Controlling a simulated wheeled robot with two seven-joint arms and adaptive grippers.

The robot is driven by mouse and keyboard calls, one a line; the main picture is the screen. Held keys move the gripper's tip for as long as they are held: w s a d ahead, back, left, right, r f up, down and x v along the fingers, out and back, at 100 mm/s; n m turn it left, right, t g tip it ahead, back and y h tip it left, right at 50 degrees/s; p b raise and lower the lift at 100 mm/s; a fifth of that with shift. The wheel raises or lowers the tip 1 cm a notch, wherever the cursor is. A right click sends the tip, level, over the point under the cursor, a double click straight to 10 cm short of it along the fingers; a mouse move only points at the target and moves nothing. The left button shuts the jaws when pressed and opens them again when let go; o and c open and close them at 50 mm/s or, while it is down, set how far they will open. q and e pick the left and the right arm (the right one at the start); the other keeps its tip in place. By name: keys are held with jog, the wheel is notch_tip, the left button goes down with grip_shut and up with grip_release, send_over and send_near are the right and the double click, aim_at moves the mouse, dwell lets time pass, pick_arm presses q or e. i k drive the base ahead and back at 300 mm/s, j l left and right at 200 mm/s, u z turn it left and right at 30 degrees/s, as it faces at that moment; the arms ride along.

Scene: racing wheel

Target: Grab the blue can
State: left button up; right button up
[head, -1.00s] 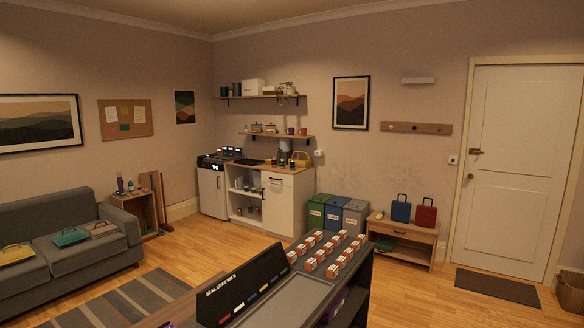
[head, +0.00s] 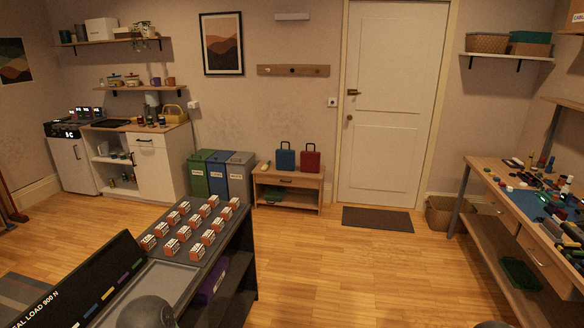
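A blue lidded bin (head: 216,174) stands on the floor between a green bin (head: 197,172) and a grey bin (head: 240,175), left of the low wooden bench. Each bin has a white label on its front. I cannot make out a smaller blue can; small jars (head: 150,121) on the kitchen counter are too small to identify. Neither of my grippers is in view. A rounded grey part of mine shows at the bottom edge.
A dark shelf unit (head: 229,243) with rows of orange-white boxes and a tray stands at front left. A low bench (head: 292,180) holds blue and red cases. A cluttered workbench (head: 480,176) stands at right. The wooden floor between (head: 340,270) is clear.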

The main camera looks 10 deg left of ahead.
aim_at(162, 123)
jog(key=i+l+z, duration=0.2)
jog(key=i, duration=1.8)
jog(key=i+u, duration=0.1)
jog(key=i, duration=1.9)
jog(key=i+j+u, duration=0.1)
jog(key=i+u, duration=0.4)
jog(key=i+l+u, duration=0.15)
jog(key=i+u, duration=0.35)
jog(key=i, duration=0.25)
jog(key=i+l+u, duration=0.35)
jog(key=i+u, duration=0.15)
jog(key=i+j+u, duration=0.2)
jog(key=i+u, duration=0.25)
jog(key=i, duration=0.15)
jog(key=i+u, duration=0.45)
jog(key=i+j+z, duration=0.25)
jog(key=i+j, duration=0.35)
jog(key=i+j+z, duration=0.25)
jog(key=i+j, duration=0.45)
